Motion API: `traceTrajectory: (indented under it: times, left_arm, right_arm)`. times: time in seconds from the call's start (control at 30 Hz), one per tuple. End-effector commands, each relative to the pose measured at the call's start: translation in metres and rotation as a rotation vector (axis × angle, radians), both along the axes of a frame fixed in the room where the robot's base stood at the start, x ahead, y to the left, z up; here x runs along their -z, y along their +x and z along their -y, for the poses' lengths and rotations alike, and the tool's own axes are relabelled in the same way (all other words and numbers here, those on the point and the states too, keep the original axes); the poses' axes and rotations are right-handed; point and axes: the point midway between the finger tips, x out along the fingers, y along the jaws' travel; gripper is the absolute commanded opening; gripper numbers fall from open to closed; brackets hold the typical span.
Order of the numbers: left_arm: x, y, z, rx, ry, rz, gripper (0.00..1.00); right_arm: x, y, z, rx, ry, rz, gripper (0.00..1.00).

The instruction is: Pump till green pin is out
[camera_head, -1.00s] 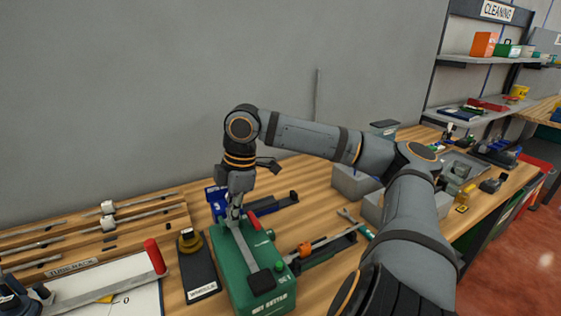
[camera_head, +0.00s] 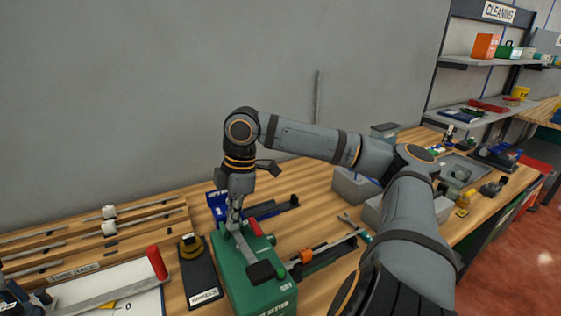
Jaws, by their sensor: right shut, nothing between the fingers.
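A green setter box (camera_head: 262,298) with partly readable white lettering stands on the bench. A grey lever (camera_head: 245,247) with a black pad (camera_head: 262,272) at its near end lies over its top. My right gripper (camera_head: 234,222) is shut and points down at the far end of the box, by the lever's far end; I cannot tell whether it touches. A small bright green tip (camera_head: 281,271) shows at the box's right edge; I cannot tell whether it is the green pin or how far it stands out.
A red block (camera_head: 255,227) sits beside the lever. A black labelled stand (camera_head: 200,277) is to the left, with a tube rack (camera_head: 95,236) beyond. A rail with an orange piece (camera_head: 306,256) lies to the right. My right arm covers bench on the right.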

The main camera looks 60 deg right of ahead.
Motion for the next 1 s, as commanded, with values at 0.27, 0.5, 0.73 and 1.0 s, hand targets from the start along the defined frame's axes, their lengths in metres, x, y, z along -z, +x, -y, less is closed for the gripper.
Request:
traceTrajectory:
  times: [0.27,0.5,0.73,1.0]
  left_arm:
    - [-0.014,0.0,0.0,0.0,0.0,0.0,0.0]
    - [-0.044,0.0,0.0,0.0,0.0,0.0,0.0]
    - [-0.07,0.0,0.0,0.0,0.0,0.0,0.0]
    - [-0.07,0.0,0.0,0.0,0.0,0.0,0.0]
  right_arm:
    - [-0.015,0.0,0.0,0.001,-0.001,0.002,0.0]
    - [-0.045,0.0,0.001,0.001,-0.001,0.002,0.0]
    - [-0.071,0.001,0.001,0.002,-0.001,0.002,0.0]
    - [-0.071,0.001,0.001,0.002,-0.001,0.002,0.0]
